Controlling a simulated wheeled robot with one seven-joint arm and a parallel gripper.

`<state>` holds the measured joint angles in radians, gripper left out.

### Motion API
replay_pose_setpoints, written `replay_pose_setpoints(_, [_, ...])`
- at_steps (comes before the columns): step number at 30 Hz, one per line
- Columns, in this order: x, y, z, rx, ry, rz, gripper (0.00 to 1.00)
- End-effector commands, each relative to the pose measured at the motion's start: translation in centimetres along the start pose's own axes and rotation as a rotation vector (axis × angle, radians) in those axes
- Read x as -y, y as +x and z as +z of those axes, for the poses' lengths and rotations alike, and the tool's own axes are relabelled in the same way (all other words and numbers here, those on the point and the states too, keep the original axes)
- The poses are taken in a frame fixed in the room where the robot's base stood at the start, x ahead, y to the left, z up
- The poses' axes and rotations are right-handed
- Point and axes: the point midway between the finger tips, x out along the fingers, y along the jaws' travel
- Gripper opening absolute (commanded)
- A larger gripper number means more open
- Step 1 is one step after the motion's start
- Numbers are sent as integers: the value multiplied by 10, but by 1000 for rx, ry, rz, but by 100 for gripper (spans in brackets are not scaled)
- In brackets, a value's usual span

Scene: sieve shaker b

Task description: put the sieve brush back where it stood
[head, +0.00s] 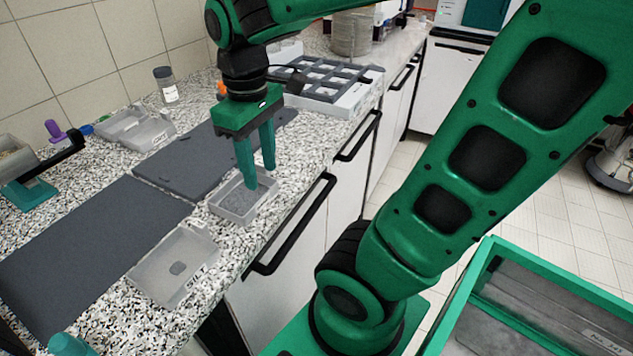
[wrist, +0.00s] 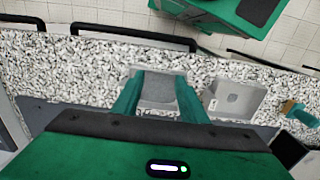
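I cannot pick out the sieve brush for certain. A teal piece (head: 70,345) shows at the bottom left edge of the head view, cut off by the frame. A teal item with a tan part (wrist: 299,111) lies at the right of the wrist view; it may be a brush. My gripper (head: 258,178) points down over a small grey tray (head: 222,211) with grey contents. Its two green fingers are apart with nothing visible between them. In the wrist view the tray (wrist: 178,71) shows between and behind the fingertips; whether they touch its contents is unclear.
A pale tray with a label (head: 150,275) stands near the front edge. Dark mats (head: 90,250) cover the speckled counter. At the back are another tray (head: 135,128), a jar (head: 165,85), a purple-handled item (head: 55,129) and a gridded rack (head: 320,80).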

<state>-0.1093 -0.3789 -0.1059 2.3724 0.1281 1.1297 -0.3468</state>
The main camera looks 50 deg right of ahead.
Motion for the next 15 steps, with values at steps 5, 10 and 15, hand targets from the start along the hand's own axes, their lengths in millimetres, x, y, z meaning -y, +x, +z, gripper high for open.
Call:
replay_pose_setpoints(5, [-45,27,65,4,442,-13,39])
replay_pose_setpoints(10, [-59,43,105,8,707,-22,39])
replay_pose_setpoints(15, [-62,49,119,9,800,-25,39])
